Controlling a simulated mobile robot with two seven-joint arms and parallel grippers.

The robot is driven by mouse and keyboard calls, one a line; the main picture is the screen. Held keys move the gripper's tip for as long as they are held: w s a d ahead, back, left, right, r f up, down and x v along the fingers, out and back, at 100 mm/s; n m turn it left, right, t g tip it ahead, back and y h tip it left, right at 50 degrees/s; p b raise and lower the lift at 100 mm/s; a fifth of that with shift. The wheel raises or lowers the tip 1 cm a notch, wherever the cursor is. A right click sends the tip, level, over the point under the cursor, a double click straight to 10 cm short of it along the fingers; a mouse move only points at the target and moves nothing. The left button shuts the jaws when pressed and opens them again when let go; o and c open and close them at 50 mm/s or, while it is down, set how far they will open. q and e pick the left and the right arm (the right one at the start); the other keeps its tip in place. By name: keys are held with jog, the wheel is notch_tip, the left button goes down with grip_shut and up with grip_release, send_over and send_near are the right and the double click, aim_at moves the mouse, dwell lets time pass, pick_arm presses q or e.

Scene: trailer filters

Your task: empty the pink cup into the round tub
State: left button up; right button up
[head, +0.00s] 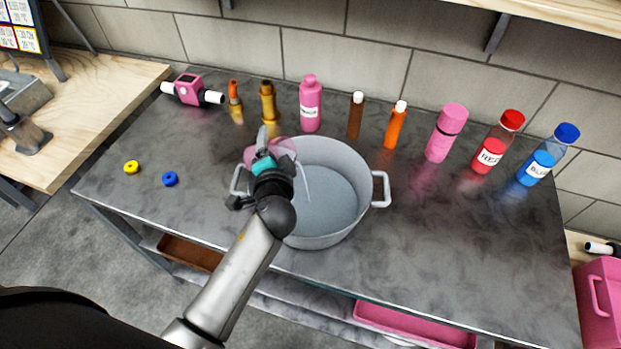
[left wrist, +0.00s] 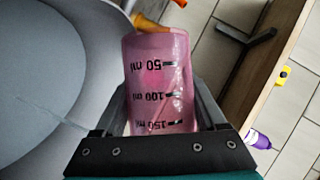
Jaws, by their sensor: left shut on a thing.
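My left gripper (head: 268,163) is shut on the translucent pink cup (head: 284,148), over the left rim of the round tub. In the left wrist view the pink cup (left wrist: 158,75) sits between the two fingers, its ml marks readable. It looks tilted, but its mouth is not clear to see. The grey round tub (head: 345,160) stands on the bench with a handle on each side. It also fills the left of the left wrist view (left wrist: 50,60). A thin pale streak shows inside the tub; I cannot tell whether it is liquid. My right gripper is not in view.
Several bottles stand along the back, including a pink bottle (head: 310,105), a red one (head: 495,145) and a blue one (head: 547,158). The bench (head: 460,240) is clear right of the tub.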

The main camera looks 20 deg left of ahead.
aim_at(287, 147)
pick_arm(q)
jog(key=shift+r+m, duration=0.3)
dwell(0.5)
jog(key=shift+f+m+t+y+b, duration=0.35)
jog(key=shift+m+y+b, duration=0.3)
jog(key=shift+b, duration=0.55)
dwell(0.5)
jog(key=shift+d+f+m+y+b, duration=0.2)
jog(key=shift+d+m+b, duration=0.15)
jog(key=shift+d+b, duration=0.15)
jog(key=shift+d+f+m+y+b, duration=0.15)
jog(key=shift+d+m+b, duration=0.2)
jog(key=shift+b, duration=0.25)
dwell(0.5)
jog(key=shift+d+r+m+t+y+b, duration=0.15)
jog(key=shift+d+r+m+t+b, duration=0.2)
jog(key=shift+m, duration=0.35)
jog(key=shift+d+r+m+t+y+b, duration=0.1)
jog(key=shift+r+m+t+y+b, duration=0.1)
jog(key=shift+r+m+t, duration=0.35)
jog(key=shift+d+r+m+t+y+b, duration=0.15)
jog(key=shift+d+m+t+b, duration=0.15)
jog(key=shift+m, duration=0.5)
dwell(1.9)
